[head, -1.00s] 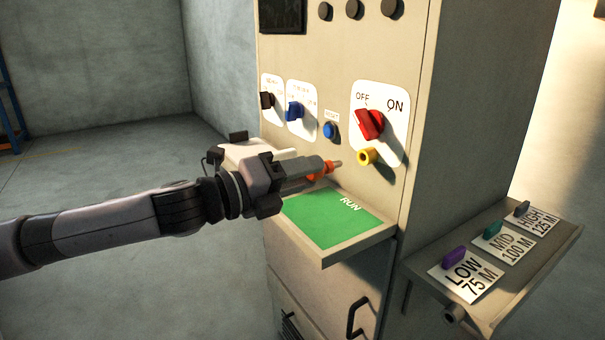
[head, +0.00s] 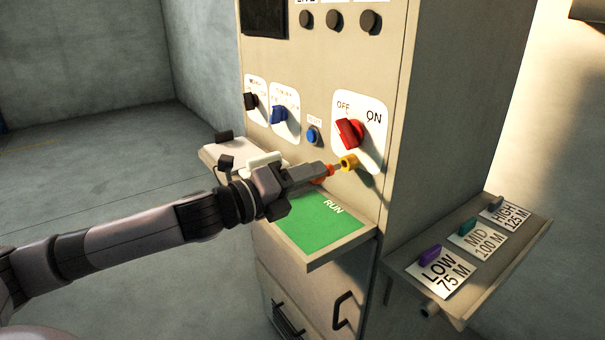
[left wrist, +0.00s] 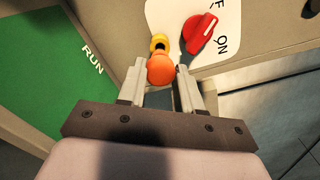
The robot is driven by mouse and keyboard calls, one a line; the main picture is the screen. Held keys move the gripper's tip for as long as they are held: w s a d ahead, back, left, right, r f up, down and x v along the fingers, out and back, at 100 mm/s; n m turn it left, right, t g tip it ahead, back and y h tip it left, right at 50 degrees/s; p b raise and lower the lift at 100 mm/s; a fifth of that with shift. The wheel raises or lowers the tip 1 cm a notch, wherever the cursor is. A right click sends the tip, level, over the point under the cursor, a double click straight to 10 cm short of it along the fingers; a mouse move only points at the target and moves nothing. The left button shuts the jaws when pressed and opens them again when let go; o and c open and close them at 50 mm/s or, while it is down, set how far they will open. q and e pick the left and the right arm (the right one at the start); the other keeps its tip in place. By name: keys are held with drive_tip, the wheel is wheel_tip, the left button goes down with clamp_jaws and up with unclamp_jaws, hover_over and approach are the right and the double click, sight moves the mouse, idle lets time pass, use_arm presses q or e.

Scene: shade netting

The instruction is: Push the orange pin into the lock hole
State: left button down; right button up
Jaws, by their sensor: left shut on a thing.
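The orange pin (head: 329,170) is between the fingertips of my left gripper (head: 318,174), which is shut on it. Its tip points at the yellow lock hole ring (head: 349,162) on the cabinet front, under the red switch. In the left wrist view the rounded orange pin (left wrist: 161,70) sits between the two fingers, just in front of the yellow ring (left wrist: 160,42). The dark hole shows partly above the pin. I cannot tell whether the tip touches the ring. My right gripper is not in view.
The red OFF/ON switch (head: 348,132) sticks out just above the ring. A green RUN shelf (head: 318,228) juts out below the gripper. A blue button (head: 312,135) and blue knob (head: 279,115) are to the left. A side shelf (head: 462,318) holds LOW, MID and HIGH cards with tags.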

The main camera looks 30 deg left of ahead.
use_arm(q)
drive_tip(key=shift+p+x, duration=0.85)
drive_tip(key=shift+p, duration=0.15)
idle(0.8)
drive_tip(key=shift+w+d, duration=0.1)
drive_tip(key=shift+w, duration=0.1)
idle(0.4)
drive_tip(key=shift+w+d, duration=0.2)
drive_tip(key=shift+w, duration=0.3)
drive_tip(key=c, duration=0.7)
unclamp_jaws()
drive_tip(key=shift+s+a+f+b, duration=0.25)
drive_tip(key=shift+s+b, duration=0.1)
drive_tip(key=shift+s, duration=0.15)
drive_tip(key=b+v, duration=0.1)
drive_tip(key=v, duration=0.2)
drive_tip(key=b+v, duration=0.2)
drive_tip(key=v, duration=0.1)
drive_tip(key=shift+r, duration=0.25)
